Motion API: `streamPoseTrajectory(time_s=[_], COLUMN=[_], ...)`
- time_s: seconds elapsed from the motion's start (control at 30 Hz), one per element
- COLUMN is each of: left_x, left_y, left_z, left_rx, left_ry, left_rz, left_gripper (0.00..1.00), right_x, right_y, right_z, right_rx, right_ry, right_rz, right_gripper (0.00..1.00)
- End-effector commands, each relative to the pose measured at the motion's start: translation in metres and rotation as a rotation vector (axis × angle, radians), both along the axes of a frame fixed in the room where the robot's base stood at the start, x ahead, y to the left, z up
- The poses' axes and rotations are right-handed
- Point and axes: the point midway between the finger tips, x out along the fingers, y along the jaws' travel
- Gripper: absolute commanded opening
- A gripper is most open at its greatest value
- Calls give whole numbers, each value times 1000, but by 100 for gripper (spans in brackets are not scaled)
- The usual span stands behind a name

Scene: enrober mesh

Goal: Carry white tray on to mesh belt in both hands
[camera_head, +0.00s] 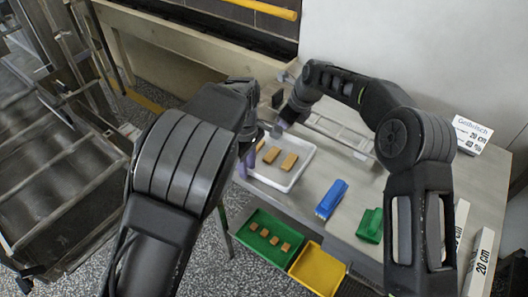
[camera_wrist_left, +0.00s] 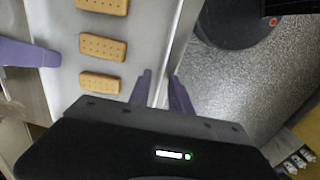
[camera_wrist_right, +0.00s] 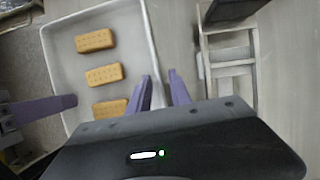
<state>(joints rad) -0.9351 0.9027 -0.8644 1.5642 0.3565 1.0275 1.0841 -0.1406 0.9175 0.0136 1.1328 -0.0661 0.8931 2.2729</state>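The white tray (camera_head: 293,184) holds three tan biscuits (camera_head: 289,161) and sits level at the left edge of the steel table; whether it touches the top I cannot tell. My left gripper (camera_head: 245,160) is at the tray's left side. In the left wrist view its purple fingers (camera_wrist_left: 161,92) are close on either side of the tray wall. My right gripper (camera_head: 278,130) is at the far right side, partly hidden by its arm. In the right wrist view its fingers (camera_wrist_right: 162,90) are likewise close about the tray wall (camera_wrist_right: 149,40). Both seem shut on it.
A mesh belt machine (camera_head: 50,150) stands at the left across a speckled floor. A blue block (camera_head: 331,198) and a green block (camera_head: 370,226) lie on the table (camera_head: 420,185). Green (camera_head: 246,237) and yellow (camera_head: 318,268) trays are below. A metal frame (camera_head: 340,132) lies behind the tray.

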Motion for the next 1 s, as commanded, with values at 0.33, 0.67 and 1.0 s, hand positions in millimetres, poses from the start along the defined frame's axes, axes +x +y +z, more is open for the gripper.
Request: streamPoseTrajectory(time_s=[0.33, 0.67, 1.0], left_x=[0, 0, 0], left_y=[0, 0, 0], left_z=[0, 0, 0], left_rx=[0, 0, 1], left_ry=[0, 0, 1], left_rz=[0, 0, 0], left_gripper=[0, 0, 0], right_x=[0, 0, 0], right_y=[0, 0, -1], right_z=[0, 0, 0], right_rx=[0, 0, 0], right_ry=[0, -1, -1], right_rz=[0, 0, 0], right_gripper=[0, 0, 0])
